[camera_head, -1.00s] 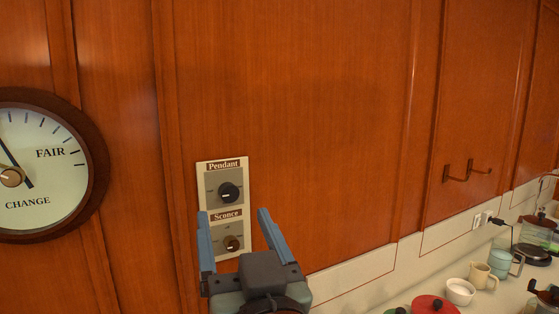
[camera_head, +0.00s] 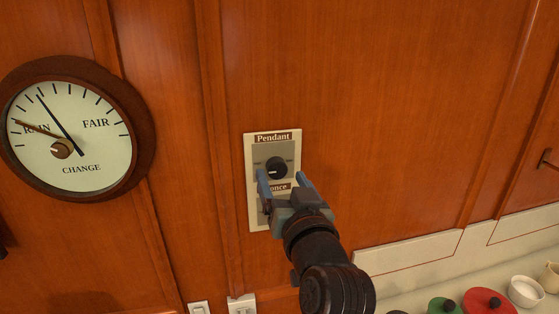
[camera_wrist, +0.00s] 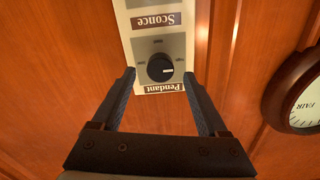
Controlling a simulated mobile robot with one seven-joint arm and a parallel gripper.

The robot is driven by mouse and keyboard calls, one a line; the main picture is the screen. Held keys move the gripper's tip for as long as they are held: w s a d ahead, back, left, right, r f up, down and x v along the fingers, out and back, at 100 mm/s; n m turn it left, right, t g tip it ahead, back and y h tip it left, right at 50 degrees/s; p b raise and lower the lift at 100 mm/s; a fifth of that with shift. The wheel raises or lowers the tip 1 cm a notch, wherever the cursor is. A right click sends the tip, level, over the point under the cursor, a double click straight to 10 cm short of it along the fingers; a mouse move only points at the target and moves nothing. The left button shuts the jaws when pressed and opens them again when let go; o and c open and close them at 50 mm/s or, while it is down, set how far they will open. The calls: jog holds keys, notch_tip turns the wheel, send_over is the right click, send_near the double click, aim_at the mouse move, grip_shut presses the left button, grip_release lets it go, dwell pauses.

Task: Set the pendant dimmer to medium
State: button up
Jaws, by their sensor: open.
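The Pendant dimmer is a black round knob (camera_head: 277,167) on a grey plate, under a brown "Pendant" label, on a cream wall panel (camera_head: 251,215). A pale mark shows on the knob. In the wrist view the picture is upside down, and the knob (camera_wrist: 160,68) lies just beyond and between the fingertips. My gripper (camera_head: 285,180) is open and empty, its blue fingers pointing at the panel just below the knob in the head view. I see no clear contact with the knob. The "Sconce" label is partly covered by my gripper, and the Sconce knob is hidden behind it.
A round barometer (camera_head: 72,128) hangs on the wood wall to the left. White switches (camera_head: 242,305) sit low below the panel. A counter at lower right bears a red lid (camera_head: 484,302), a green lid (camera_head: 444,306) and a white bowl (camera_head: 525,291).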

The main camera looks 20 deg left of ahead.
aim_at(279, 172)
jog(key=shift+p+x, duration=0.35)
jog(key=shift+x, duration=0.7)
jog(key=shift+w+a, duration=0.3)
jog(key=shift+w, duration=0.25)
jog(key=shift+s, duration=0.1)
jog(key=shift+c, duration=0.3)
grip_shut()
